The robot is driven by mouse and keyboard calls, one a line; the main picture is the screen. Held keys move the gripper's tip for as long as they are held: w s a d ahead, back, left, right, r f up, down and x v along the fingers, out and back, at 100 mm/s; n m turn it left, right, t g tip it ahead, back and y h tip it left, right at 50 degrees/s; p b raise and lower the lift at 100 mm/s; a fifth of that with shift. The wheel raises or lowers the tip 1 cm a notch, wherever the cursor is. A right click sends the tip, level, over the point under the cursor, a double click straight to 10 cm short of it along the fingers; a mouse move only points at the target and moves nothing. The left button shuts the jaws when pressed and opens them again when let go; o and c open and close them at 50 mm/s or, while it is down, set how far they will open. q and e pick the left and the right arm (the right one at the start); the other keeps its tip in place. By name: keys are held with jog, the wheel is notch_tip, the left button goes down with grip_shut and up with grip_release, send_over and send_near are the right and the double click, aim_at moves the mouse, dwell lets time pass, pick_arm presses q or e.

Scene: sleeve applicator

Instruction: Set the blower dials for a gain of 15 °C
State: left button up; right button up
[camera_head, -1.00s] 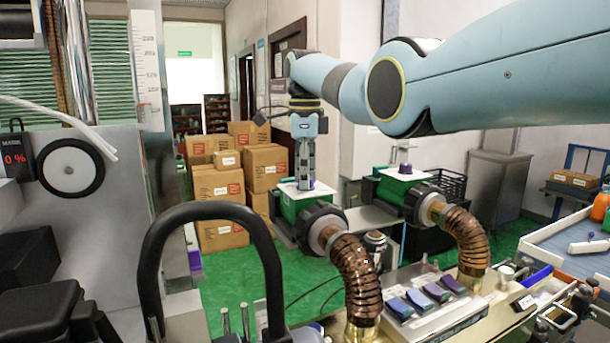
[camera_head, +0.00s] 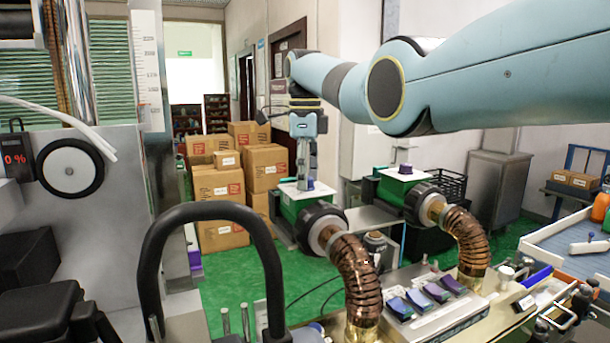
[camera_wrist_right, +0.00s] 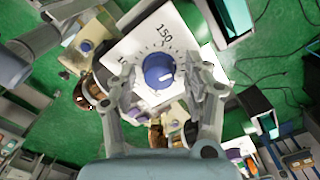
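Two green blowers with white tops stand side by side in the head view. The left blower (camera_head: 290,205) carries a blue dial (camera_head: 310,183), and the right blower (camera_head: 395,190) carries a purple dial (camera_head: 404,168). My right gripper (camera_head: 304,184) points down over the left blower, at its blue dial. In the right wrist view the blue dial (camera_wrist_right: 158,71) sits on a white scale plate (camera_wrist_right: 175,30) with a "150" label. The fingers of my right gripper (camera_wrist_right: 160,78) stand apart on either side of the dial, with gaps showing. My left gripper is not in view.
Copper hoses (camera_head: 355,275) run from both blowers toward the front bench. A black curved handle (camera_head: 215,212) stands in front at left. Cardboard boxes (camera_head: 265,168) are stacked behind the left blower. A tray (camera_head: 590,255) is at the right.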

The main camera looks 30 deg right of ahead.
jog(key=shift+r, duration=0.2)
notch_tip(320, 180, up, 12)
jog(key=shift+f, duration=0.2)
dwell(0.3)
jog(key=shift+f, duration=0.1)
dwell(0.3)
